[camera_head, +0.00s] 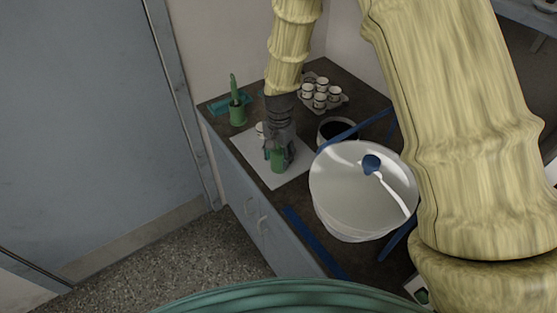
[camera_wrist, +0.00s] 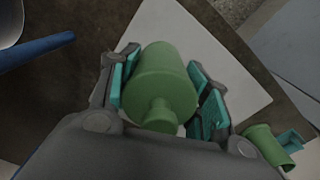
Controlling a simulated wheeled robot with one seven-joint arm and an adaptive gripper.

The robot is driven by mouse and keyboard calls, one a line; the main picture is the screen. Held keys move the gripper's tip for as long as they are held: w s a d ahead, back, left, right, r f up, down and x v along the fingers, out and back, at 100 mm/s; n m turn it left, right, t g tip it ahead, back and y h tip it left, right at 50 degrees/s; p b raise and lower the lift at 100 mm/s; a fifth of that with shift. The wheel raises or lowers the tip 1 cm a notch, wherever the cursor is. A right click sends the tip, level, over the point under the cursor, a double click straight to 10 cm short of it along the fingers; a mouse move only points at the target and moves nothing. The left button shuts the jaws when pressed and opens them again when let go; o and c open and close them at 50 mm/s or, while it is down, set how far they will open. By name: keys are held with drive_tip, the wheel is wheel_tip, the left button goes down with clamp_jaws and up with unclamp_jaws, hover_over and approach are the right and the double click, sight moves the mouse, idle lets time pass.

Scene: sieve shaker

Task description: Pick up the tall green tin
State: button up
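A green tin (camera_head: 278,160) stands on the white sheet (camera_head: 251,152) on the dark bench top. My gripper (camera_head: 279,146) reaches down over it from above. In the wrist view the tin (camera_wrist: 160,82) shows a wide round body with a narrower knob toward the camera. It lies between the teal-padded fingers of my gripper (camera_wrist: 166,88), one finger on each side. The pads are very close to its sides, and I cannot tell whether both touch it. The gripper hides much of the tin in the head view.
A green cup (camera_head: 237,115) with a green upright item stands by a teal tray at the back left. Several white cups sit in a carton (camera_head: 334,101) at the back.

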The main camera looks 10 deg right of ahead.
drive_tip(key=c, duration=0.6)
drive_tip(key=shift+c, duration=0.2)
drive_tip(key=shift+r, duration=0.15)
